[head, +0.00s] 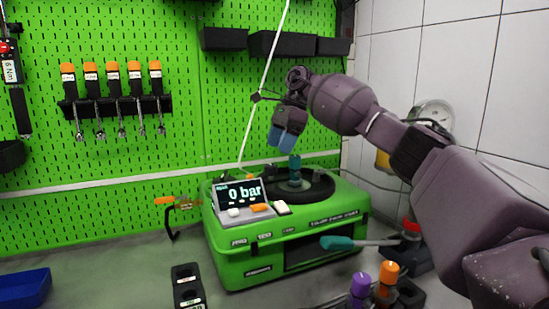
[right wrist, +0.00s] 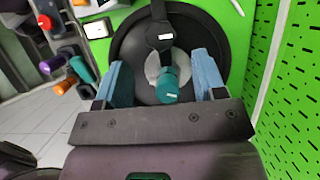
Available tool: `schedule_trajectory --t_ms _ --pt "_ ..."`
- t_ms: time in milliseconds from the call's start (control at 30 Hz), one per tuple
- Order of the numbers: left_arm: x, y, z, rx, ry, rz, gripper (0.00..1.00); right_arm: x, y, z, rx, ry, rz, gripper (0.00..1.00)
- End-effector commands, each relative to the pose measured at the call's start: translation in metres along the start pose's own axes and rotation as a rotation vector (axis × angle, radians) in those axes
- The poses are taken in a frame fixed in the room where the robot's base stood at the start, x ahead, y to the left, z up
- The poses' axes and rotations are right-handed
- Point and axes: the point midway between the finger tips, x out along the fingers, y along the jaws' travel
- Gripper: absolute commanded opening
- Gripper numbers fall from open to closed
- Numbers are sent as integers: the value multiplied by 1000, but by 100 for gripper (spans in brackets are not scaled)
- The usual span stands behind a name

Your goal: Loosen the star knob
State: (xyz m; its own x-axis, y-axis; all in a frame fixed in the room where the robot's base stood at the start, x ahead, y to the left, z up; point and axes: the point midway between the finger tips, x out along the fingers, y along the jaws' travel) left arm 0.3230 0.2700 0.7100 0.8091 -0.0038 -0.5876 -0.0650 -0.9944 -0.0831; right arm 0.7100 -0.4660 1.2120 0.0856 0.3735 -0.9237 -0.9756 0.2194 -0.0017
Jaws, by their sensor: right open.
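The green pump testbench (head: 225,255) stands on the bench, with a round black disc (head: 322,190) on top. A teal upright knob-like part (head: 294,168) stands at the disc's middle; I take it for the star knob, though no star shape is clear. My right gripper (head: 281,138) hangs above it, slightly left, apart from it. In the right wrist view the teal part (right wrist: 167,85) shows between the two blue fingers of my open gripper (right wrist: 162,72), touching neither, with a pale round piece and black arm behind it. My left gripper is not in view.
A display (head: 243,192) reading 0 bar sits at the testbench's front left. A green pegboard (head: 130,170) with tools is behind; a gauge (head: 434,115) hangs right.

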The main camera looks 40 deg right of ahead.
Motion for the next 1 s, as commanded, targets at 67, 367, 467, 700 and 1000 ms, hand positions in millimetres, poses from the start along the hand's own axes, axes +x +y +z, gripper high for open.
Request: schedule_trajectory --t_ms 67,367,467,700,1000 --pt "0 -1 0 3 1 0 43 -15 0 1 0 -1 -3 64" --pt "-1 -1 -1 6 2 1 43 -45 0 0 0 0 -1 64" --pt "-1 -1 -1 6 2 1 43 -48 0 0 0 0 0 64" --pt "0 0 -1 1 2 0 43 -48 0 0 0 0 0 64" --pt "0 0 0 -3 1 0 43 -46 0 1 -2 -4 0 64"
